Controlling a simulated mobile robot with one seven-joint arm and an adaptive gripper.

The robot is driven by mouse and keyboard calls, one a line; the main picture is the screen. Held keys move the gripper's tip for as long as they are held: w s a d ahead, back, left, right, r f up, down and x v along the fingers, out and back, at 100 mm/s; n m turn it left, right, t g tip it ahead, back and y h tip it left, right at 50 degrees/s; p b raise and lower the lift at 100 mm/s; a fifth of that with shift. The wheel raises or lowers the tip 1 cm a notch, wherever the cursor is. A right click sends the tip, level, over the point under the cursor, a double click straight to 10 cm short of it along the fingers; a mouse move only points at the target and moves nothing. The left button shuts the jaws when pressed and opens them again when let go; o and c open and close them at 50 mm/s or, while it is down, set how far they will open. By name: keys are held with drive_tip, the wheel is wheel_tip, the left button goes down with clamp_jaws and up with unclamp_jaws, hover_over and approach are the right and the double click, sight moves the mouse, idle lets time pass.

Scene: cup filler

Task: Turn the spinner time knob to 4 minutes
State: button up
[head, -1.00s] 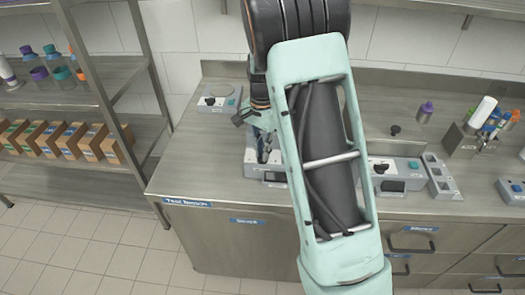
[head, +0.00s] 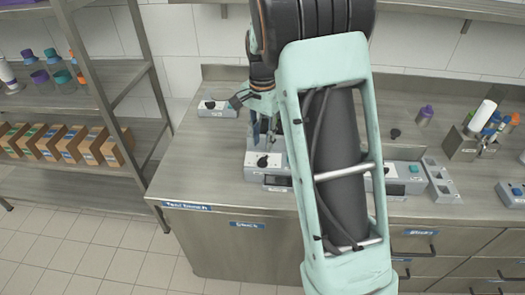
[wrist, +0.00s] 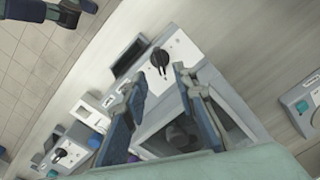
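A black knob (head: 263,161) sits on the pale front panel of a bench unit (head: 252,173), partly behind my arm. In the wrist view the same-looking knob (wrist: 160,59) stands upright on a white panel beside a dark display (wrist: 129,57); its scale is too small to read. My gripper (head: 264,138) is just behind and above the knob in the head view. In the wrist view my gripper (wrist: 158,112) has its two blue fingers well apart, with nothing between them, and the knob lies beyond the tips. I cannot read a label naming the spinner.
A second knob unit (head: 388,183) stands to the right, partly behind my arm. A small grey box (head: 218,108) with a knob is at the back left. A rack with bottles (head: 478,140) stands at the right. The bench's left front (head: 185,180) is clear.

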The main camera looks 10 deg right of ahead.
sight(262, 158)
wheel_tip(262, 158, up, 6)
drive_tip(key=shift+f, duration=0.1)
idle(0.4)
